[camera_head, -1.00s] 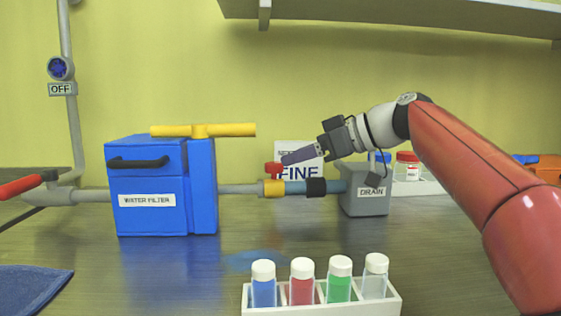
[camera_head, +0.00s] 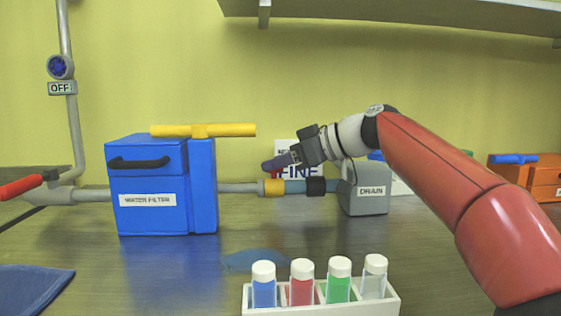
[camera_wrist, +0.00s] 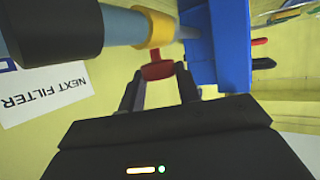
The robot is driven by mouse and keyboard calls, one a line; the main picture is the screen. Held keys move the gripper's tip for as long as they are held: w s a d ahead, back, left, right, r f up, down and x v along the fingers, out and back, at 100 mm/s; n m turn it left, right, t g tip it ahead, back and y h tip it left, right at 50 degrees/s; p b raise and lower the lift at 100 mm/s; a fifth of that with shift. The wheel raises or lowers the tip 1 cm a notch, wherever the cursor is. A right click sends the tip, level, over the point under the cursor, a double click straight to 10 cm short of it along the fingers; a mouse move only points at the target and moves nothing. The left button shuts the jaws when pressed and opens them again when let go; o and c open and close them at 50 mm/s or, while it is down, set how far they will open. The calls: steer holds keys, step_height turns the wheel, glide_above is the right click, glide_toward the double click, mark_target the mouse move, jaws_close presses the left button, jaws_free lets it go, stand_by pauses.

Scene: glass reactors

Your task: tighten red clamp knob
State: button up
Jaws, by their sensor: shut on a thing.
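The red clamp knob sits on the yellow clamp (camera_head: 274,187) on the pipe right of the blue water filter box. In the head view the knob is mostly hidden behind my gripper (camera_head: 269,166). The wrist view shows the red knob (camera_wrist: 157,70) at the tips of my gripper's fingers (camera_wrist: 158,82), beside the yellow clamp (camera_wrist: 157,26). The fingers stand on either side of the knob and are shut on it.
The water filter (camera_head: 160,187) with its yellow handle stands to the left. The drain box (camera_head: 364,196) is to the right. A rack (camera_head: 320,303) of capped tubes stands in front. A blue puddle (camera_head: 252,260) lies on the open table behind the rack.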

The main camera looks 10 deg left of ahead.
steer(key=shift+s+a+f+m+t+h+b, duration=0.15)
steer(key=shift+f+m+t+h+b, duration=0.15)
steer(key=shift+m+t+b, duration=0.55)
steer(key=shift+c, duration=0.2)
steer(key=shift+t+h+b, duration=0.25)
steer(key=shift+h+b, duration=0.05)
steer(key=shift+b, duration=0.35)
steer(key=shift+r+m+t, duration=0.3)
steer(key=shift+m+t, duration=0.4)
steer(key=shift+m, duration=0.15)
steer(key=o, duration=1)
steer(key=shift+h, duration=0.3)
steer(key=b+v, duration=0.1)
steer(key=v, duration=0.7)
steer(key=shift+b, duration=0.4)
